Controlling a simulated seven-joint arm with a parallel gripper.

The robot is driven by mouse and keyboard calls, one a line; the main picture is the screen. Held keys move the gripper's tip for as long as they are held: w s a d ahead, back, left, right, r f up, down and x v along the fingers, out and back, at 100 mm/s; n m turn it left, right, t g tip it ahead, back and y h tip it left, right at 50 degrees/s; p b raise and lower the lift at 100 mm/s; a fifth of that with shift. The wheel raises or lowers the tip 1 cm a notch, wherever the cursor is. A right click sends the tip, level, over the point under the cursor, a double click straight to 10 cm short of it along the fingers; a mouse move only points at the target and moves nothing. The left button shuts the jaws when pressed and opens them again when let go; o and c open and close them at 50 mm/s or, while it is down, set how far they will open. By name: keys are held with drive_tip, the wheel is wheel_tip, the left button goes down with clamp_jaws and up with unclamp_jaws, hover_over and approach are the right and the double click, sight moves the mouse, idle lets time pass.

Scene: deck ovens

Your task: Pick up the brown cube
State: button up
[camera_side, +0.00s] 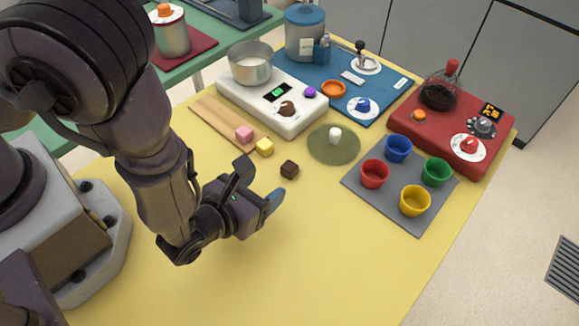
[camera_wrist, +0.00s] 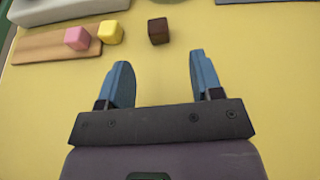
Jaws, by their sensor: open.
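The brown cube (camera_side: 289,170) lies on the yellow table, a little beyond my gripper in the side view. In the wrist view the brown cube (camera_wrist: 158,31) is ahead of the fingers, roughly between their lines and apart from both. My gripper (camera_side: 258,187) is open and empty, held near the table. Its two blue-tipped fingers (camera_wrist: 159,75) show spread apart in the wrist view.
A yellow cube (camera_side: 265,147) and a pink cube (camera_side: 244,134) sit left of the brown cube by a wooden board (camera_side: 210,114). A green round mat (camera_side: 345,152) with a white piece lies to the right. The table's front is clear.

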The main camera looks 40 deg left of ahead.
sight(288, 167)
drive_tip(key=x, duration=0.8)
drive_tip(key=shift+w+a+r, duration=0.15)
drive_tip(key=c, duration=1)
